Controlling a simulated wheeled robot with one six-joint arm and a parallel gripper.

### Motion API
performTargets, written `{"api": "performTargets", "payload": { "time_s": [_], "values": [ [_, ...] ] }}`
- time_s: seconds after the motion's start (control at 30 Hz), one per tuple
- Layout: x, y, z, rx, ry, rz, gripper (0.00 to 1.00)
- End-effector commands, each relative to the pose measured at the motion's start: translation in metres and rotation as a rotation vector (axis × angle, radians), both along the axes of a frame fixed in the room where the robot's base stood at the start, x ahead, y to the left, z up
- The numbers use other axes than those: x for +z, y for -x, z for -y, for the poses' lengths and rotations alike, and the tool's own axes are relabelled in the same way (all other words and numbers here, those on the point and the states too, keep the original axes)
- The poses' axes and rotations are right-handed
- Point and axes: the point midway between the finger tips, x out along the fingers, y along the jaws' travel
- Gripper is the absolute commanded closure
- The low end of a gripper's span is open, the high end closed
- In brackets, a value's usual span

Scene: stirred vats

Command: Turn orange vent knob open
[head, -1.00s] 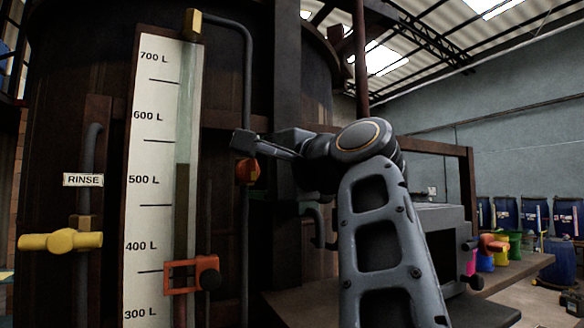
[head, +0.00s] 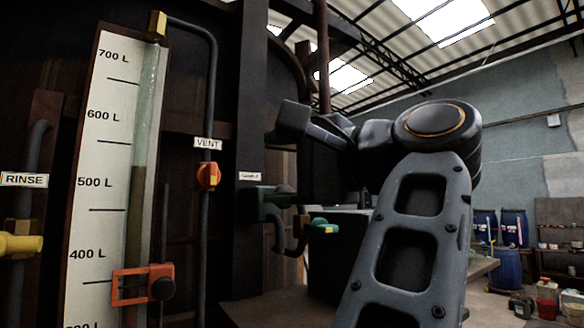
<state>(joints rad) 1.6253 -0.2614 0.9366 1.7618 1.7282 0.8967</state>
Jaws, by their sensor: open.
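The orange vent knob (head: 208,176) sits on a dark vertical pipe at the left of centre in the head view. A white VENT label (head: 208,143) is just above it. The knob shows a lighter, roughly upright bar on its face; its exact angle is hard to tell. My gripper (head: 287,124) is open and empty, to the right of the knob and a little higher in the picture, apart from it. My gripper's finger shapes overlap the dark post behind.
A sight gauge (head: 100,180) with an orange slider (head: 143,285) stands left of the knob. A yellow RINSE handle (head: 20,245) is at far left. A green valve (head: 270,203) with a green-tipped handle (head: 322,227) sits below my gripper. Blue drums (head: 507,268) stand far right.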

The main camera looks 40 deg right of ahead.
Motion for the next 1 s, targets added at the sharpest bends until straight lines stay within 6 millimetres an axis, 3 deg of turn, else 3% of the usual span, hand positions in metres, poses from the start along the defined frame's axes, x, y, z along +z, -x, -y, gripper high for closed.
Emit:
{"api": "performTargets", "payload": {
  "time_s": [0.3, 1.0],
  "values": [
    [0.0, 0.016, 0.003, -0.001, 0.001, -0.001, 0.3],
    [0.0, 0.017, 0.003, 0.001, 0.001, -0.001, 0.3]
  ]
}}
